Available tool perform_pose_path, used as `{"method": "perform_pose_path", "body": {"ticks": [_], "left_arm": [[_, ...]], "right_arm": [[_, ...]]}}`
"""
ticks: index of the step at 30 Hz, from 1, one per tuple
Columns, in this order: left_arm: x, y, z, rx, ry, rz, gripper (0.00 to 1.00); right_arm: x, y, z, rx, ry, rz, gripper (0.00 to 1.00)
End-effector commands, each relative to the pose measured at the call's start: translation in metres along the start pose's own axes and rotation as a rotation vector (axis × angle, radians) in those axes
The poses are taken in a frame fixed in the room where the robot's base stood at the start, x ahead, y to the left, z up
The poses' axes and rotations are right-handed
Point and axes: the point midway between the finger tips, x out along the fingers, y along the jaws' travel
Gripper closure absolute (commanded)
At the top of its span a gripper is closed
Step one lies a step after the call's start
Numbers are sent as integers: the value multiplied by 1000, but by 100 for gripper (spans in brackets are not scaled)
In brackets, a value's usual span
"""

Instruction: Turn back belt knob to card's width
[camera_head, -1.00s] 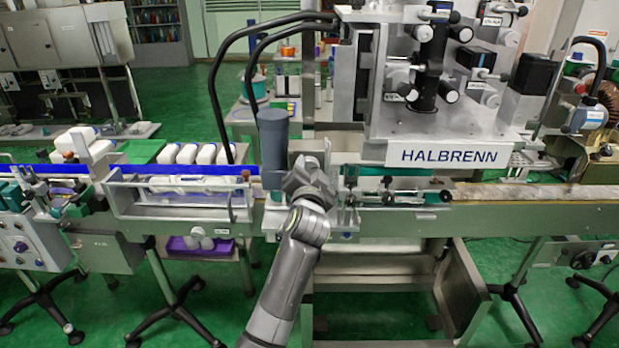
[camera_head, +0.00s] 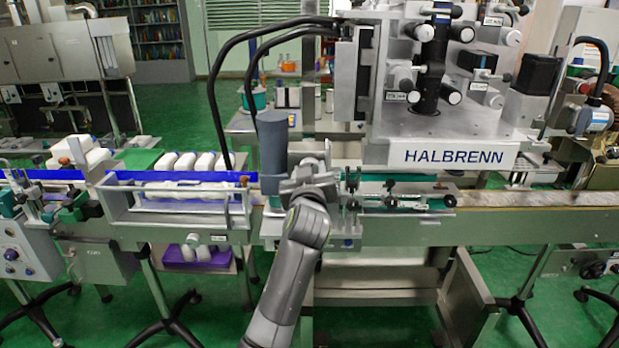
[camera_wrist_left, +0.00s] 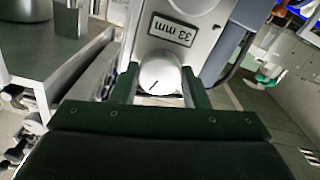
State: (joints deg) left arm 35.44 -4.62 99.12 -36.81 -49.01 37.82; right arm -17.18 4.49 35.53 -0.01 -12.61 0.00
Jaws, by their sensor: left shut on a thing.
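A pale round knob (camera_wrist_left: 159,76) with a dark line on its face sits between the two dark green fingers of my left gripper (camera_wrist_left: 160,82) in the left wrist view. The fingers are shut on it from both sides. Just above it a framed label (camera_wrist_left: 173,29) shows a width in mm, upside down in the picture; it seems to read 33 mm. My right gripper is in neither view.
The HALBRENN machine (camera_head: 452,157) stands right of my left arm, over the conveyor. A guarded belt section (camera_head: 170,218) with a clear cover lies to the left, beside white bottles (camera_head: 205,163). Black hoses (camera_head: 214,100) arch overhead.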

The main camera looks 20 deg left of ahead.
Motion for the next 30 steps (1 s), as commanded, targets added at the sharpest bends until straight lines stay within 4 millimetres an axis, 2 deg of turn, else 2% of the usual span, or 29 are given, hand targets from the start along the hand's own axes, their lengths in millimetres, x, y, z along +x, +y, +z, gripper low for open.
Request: {"method": "perform_pose_path", "body": {"ticks": [30], "left_arm": [[0, -1, 2, -963, 0, 0, 82]], "right_arm": [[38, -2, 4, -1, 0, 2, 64]]}}
